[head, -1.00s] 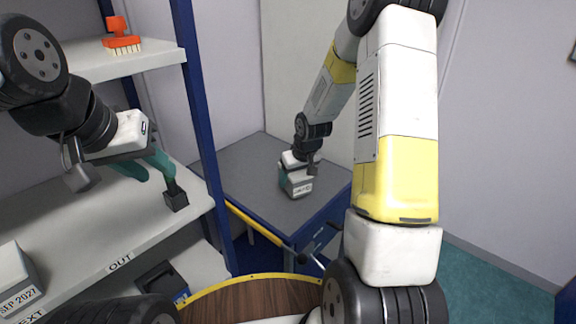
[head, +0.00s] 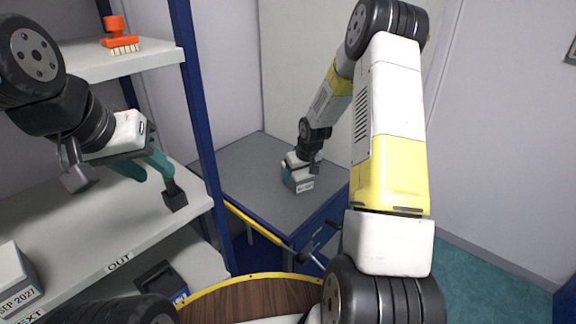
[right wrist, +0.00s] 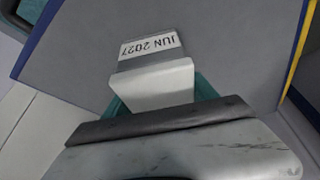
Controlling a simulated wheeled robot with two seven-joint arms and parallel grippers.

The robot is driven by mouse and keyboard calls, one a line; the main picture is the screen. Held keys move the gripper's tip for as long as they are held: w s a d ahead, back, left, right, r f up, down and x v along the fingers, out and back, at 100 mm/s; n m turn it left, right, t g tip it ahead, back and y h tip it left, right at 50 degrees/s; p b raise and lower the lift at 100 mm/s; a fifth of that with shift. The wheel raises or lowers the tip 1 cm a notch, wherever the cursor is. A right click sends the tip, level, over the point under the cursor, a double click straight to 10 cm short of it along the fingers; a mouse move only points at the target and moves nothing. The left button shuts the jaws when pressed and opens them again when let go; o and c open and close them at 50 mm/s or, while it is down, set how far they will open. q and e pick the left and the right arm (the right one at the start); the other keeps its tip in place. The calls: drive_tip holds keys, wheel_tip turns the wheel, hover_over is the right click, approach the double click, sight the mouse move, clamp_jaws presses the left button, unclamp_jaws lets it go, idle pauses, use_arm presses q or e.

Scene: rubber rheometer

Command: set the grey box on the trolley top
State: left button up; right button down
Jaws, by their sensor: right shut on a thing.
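The grey box (head: 302,185), with a white label, is at the trolley top (head: 245,187), over its back right part. In the right wrist view the box (right wrist: 152,82) shows a label reading JUN 2027. My right gripper (head: 300,166) is above the box and shut on it; its teal fingers show at the box's sides in the wrist view. I cannot tell whether the box's underside touches the trolley top. My left gripper (head: 126,186) is open and empty over the shelf at left, its fingers wide apart.
A shelf rack (head: 70,235) with blue posts stands at left, its board marked OUT. A box marked SEP 2027 (head: 15,280) and a red brush (head: 120,42) are on it. A yellow rail (head: 250,222) edges the trolley. The trolley top around the box is clear.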

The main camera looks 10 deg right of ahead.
drive_tip(key=shift+f, duration=0.1)
drive_tip(key=shift+c, duration=1.3)
unclamp_jaws()
drive_tip(key=v, duration=1.2)
drive_tip(key=shift+s, duration=0.1)
drive_tip(key=s+a+r+m+t, duration=0.1)
drive_tip(key=s+a+r, duration=0.1)
drive_tip(key=s+r, duration=0.7)
drive_tip(key=s+a+r+m+t, duration=0.1)
drive_tip(key=s+a+r, duration=0.1)
drive_tip(key=s+r, duration=0.7)
drive_tip(key=s+a+r+y, duration=0.1)
drive_tip(key=s+a+r, duration=0.1)
drive_tip(key=s, duration=0.8)
drive_tip(key=shift+s, duration=0.35)
